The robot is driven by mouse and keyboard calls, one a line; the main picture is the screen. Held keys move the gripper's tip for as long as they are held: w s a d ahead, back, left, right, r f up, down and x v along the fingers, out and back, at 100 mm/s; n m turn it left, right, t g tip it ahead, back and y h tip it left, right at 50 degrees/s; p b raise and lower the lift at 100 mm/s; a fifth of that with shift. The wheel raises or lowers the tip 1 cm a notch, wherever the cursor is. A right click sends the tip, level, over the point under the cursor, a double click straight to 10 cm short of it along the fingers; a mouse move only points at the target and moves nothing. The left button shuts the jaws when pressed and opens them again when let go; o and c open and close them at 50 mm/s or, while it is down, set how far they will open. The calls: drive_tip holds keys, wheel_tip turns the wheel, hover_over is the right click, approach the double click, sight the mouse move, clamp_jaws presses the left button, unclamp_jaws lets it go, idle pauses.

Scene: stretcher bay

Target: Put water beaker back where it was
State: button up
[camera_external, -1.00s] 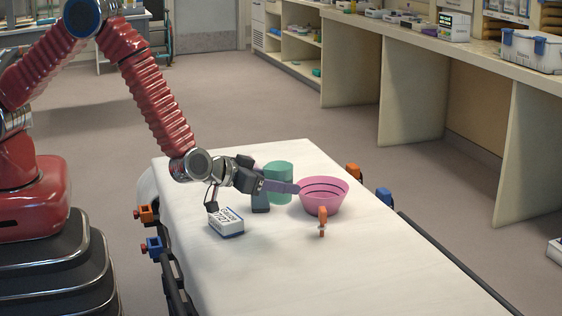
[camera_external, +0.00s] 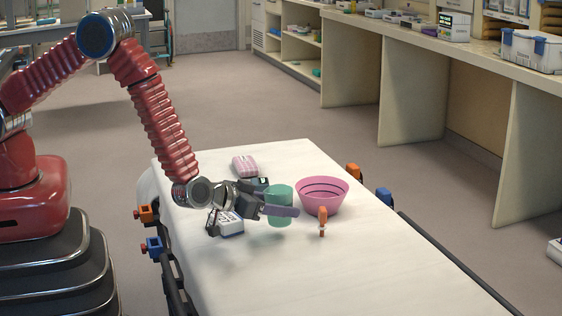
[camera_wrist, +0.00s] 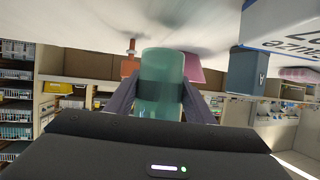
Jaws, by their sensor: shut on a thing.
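The water beaker (camera_external: 280,198) is a translucent green cylinder, upright over the white bed. My gripper (camera_external: 284,207) is shut on it, with a finger on each side. The wrist view shows the beaker (camera_wrist: 162,66) between both fingers (camera_wrist: 162,97). I cannot tell whether its base touches the sheet. A pink bowl (camera_external: 322,197) stands just right of it, and a white labelled box (camera_external: 231,226) lies to its left, partly hidden by my gripper.
A dark grey-blue box (camera_external: 261,184) stands behind my gripper, partly hidden. A pink pack (camera_external: 245,166) lies farther back. The near part of the bed sheet (camera_external: 310,275) is clear.

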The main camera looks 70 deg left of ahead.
sight(280, 219)
drive_tip(key=shift+f, duration=1.85)
drive_tip(key=o, duration=1.1)
drive_tip(key=shift+f, duration=0.1)
drive_tip(key=shift+o, duration=0.2)
drive_tip(key=v, duration=1.2)
drive_tip(key=shift+w+r, duration=0.1)
drive_tip(key=shift+r, duration=0.1)
